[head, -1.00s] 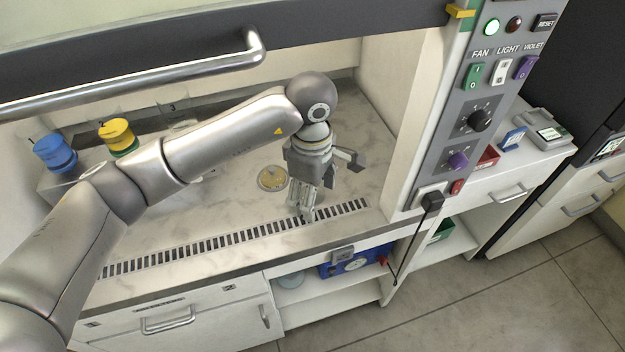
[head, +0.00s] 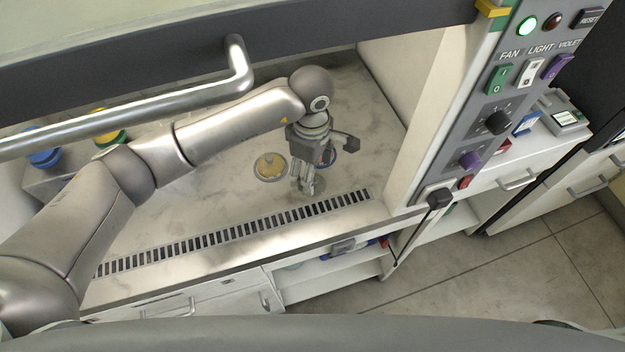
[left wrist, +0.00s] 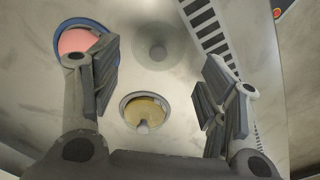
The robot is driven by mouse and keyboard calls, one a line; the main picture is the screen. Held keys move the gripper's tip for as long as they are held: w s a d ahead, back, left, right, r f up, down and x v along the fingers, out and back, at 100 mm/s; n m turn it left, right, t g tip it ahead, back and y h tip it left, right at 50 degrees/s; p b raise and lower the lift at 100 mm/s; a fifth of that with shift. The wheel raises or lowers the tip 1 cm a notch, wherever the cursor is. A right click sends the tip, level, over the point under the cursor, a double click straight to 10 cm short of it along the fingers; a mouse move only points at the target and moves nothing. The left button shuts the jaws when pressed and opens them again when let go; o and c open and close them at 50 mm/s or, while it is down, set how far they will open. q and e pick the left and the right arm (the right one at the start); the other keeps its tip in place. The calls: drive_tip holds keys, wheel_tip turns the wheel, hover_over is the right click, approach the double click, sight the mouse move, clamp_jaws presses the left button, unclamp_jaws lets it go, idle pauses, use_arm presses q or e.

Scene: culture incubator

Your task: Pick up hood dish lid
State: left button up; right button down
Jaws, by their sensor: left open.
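A round, see-through grey disc with a darker knob in its middle, which looks like the dish lid (left wrist: 163,42), lies flat on the hood floor. In the head view it is a faint disc (head: 312,192) by my fingertips. A dish with yellow contents (head: 270,167) sits to its left; the left wrist view also shows this dish (left wrist: 146,110), with a small knob on it. A blue-rimmed dish with pink contents (left wrist: 75,42) is partly hidden by a finger. My left gripper (head: 304,184) points down, open and empty, above the hood floor. My right gripper is out of view.
A slotted vent strip (head: 240,232) runs along the front of the hood floor. The raised sash with its bar handle (head: 130,112) hangs over the arm. The hood's side wall (head: 405,130) stands to the right. Blue-capped (head: 44,157) and yellow-capped bottles (head: 108,140) stand back left.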

use_arm(q)
wheel_tip(320, 180, down, 4)
drive_tip(key=shift+d+r+p, duration=0.1)
drive_tip(key=shift+r+p, duration=0.15)
drive_tip(key=shift+p, duration=0.6)
drive_tip(key=shift+f, duration=0.5)
drive_tip(key=shift+w+f, duration=0.1)
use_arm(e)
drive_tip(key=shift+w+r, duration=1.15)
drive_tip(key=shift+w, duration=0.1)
use_arm(q)
drive_tip(key=c, duration=0.8)
drive_tip(key=shift+c, duration=1.4)
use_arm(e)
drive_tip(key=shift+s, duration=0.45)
use_arm(q)
drive_tip(key=shift+f, duration=0.1)
drive_tip(key=c, duration=0.4)
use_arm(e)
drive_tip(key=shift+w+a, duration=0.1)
